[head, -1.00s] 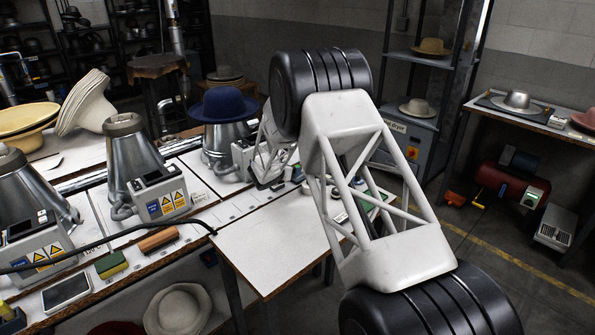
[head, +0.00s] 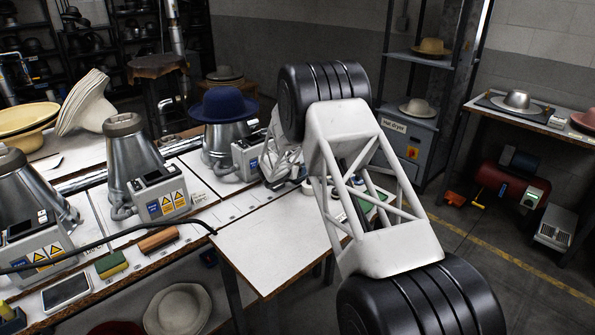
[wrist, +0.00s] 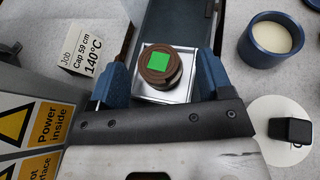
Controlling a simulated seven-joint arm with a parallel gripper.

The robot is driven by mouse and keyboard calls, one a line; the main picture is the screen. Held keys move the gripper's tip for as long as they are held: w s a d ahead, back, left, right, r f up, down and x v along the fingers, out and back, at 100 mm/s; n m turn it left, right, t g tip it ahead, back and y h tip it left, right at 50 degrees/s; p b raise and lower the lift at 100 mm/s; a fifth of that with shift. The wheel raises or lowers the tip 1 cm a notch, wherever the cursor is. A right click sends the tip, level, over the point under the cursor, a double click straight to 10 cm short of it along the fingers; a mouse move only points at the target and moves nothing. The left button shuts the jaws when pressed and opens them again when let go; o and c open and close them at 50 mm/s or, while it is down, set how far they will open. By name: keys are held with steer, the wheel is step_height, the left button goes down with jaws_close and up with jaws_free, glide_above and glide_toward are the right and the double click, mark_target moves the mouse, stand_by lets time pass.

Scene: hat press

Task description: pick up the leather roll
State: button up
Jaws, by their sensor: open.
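The leather roll (wrist: 157,66) looks like a round brown coil with a bright green square on top, in the wrist view. It sits on a shiny silver square plate (wrist: 178,95). My gripper (wrist: 162,72) is open, with one blue finger on the left and one on the right of the roll. A gap shows between each finger and the roll, and the roll is not gripped. I cannot tell how far the fingertips are above the bench. In the head view my arm blocks the fingers, and I cannot make out the roll there.
A machine box with yellow warning labels (wrist: 25,118) stands close on the left, beside a white job card (wrist: 100,38). A blue pot with cream contents (wrist: 272,42) stands right. A black item (wrist: 291,130) lies on a white disc. A blue hat (head: 224,104) sits on a metal cone nearby.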

steer(key=shift+c, duration=0.3)
steer(key=c, duration=1)
steer(key=shift+o, duration=0.2)
steer(key=shift+r, duration=0.1)
steer(key=shift+r, duration=0.8)
steer(key=shift+s+r, duration=0.1)
steer(key=shift+r, duration=0.85)
steer(key=s+d, duration=0.1)
steer(key=s, duration=0.6)
steer(key=s+d+r, duration=0.1)
steer(key=s+d, duration=0.1)
steer(key=s, duration=0.6)
steer(key=shift+s+d+r, duration=0.15)
steer(key=shift+s+d, duration=0.05)
steer(key=shift+d, duration=0.05)
